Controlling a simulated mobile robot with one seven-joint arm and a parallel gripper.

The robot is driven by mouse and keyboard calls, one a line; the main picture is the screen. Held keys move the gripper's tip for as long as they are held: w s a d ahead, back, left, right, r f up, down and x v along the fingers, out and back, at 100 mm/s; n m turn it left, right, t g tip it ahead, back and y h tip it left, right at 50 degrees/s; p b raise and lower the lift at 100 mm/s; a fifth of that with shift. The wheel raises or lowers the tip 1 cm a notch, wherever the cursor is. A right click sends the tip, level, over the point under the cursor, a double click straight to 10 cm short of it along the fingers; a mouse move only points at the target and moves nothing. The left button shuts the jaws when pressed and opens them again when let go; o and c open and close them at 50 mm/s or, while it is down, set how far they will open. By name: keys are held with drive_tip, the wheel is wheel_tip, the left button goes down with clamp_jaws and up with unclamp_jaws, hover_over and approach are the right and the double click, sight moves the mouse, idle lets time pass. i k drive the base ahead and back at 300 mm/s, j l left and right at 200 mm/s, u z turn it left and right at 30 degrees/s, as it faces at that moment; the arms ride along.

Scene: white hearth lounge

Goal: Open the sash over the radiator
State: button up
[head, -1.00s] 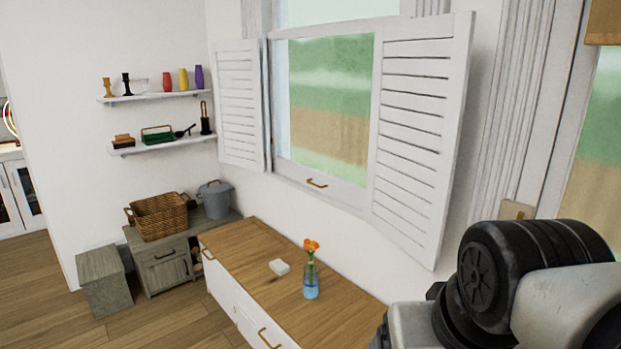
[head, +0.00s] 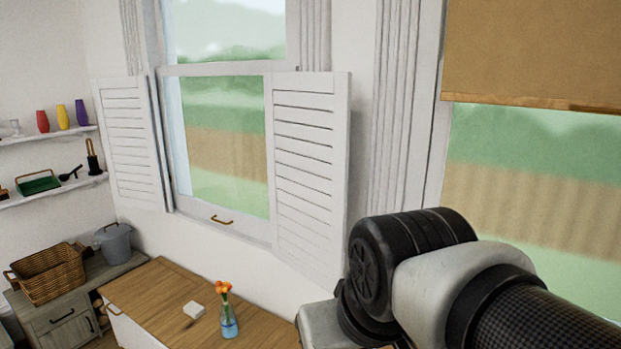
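A sash window (head: 222,68) with a white frame is in the wall at the centre left of the head view. Its lower sash is down, with a brass-coloured handle (head: 221,219) on its bottom rail. White louvred shutters stand swung open on both sides, a left shutter (head: 131,142) and a right shutter (head: 308,165). No radiator shows; a wooden-topped cabinet stands below this window. A second window (head: 535,190) is at the right, its lower part hidden by my arm. My gripper is out of view.
The cabinet (head: 160,290) bears a blue vase with orange flowers (head: 228,312) and a small white block (head: 193,309). A tan blind (head: 535,52) covers the top of the right window. A basket (head: 47,273), a grey pot (head: 114,243) and wall shelves are at the left.

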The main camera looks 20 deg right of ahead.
sight(444, 114)
drive_tip(key=z, duration=1.55)
drive_tip(key=i+z, duration=0.3)
drive_tip(key=i+j+u, duration=0.2)
drive_tip(key=i, duration=0.35)
